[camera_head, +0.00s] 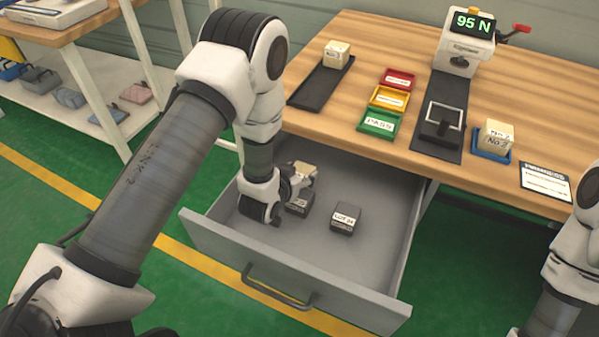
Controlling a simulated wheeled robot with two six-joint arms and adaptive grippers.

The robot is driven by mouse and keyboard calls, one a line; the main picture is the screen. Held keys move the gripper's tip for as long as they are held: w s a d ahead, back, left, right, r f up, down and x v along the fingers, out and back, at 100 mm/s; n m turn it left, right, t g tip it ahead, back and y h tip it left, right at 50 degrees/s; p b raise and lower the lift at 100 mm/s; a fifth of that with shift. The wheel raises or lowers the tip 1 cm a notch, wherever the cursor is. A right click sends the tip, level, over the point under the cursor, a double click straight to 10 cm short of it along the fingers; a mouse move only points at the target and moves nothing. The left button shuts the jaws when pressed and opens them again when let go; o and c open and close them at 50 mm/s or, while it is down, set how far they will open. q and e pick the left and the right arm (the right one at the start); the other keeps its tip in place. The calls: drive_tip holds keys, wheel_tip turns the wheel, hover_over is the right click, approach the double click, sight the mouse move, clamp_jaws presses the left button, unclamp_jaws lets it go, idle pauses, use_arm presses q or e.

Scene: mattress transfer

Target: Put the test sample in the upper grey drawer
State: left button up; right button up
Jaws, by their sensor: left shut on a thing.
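The grey drawer (380,262) under the table is pulled open. My left gripper (296,182) reaches down into it from the left. It is shut on a small cream block (304,171), mostly hidden by the fingers. The cream block is close to a dark grey block (299,205) in the drawer; I cannot tell whether they touch. Another dark block labelled LOT 24 (346,218) lies to the right on the drawer floor. My right gripper is out of view; only part of that arm shows at the right edge.
On the wooden table stand a black tray (308,94) with a cream block (337,54), red, yellow and green PASS trays (380,124), a press reading 95 N (466,50), and a No.2 block (497,134) on a blue tray. The drawer's front right floor is clear.

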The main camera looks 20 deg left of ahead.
use_arm(q)
drive_tip(key=o, duration=1.2)
drive_tip(key=shift+f, duration=0.15)
drive_tip(key=shift+r, duration=0.35)
drive_tip(key=v, duration=0.7)
drive_tip(key=shift+s+p, duration=0.2)
drive_tip(key=shift+p, duration=0.2)
drive_tip(key=shift+r, duration=0.1)
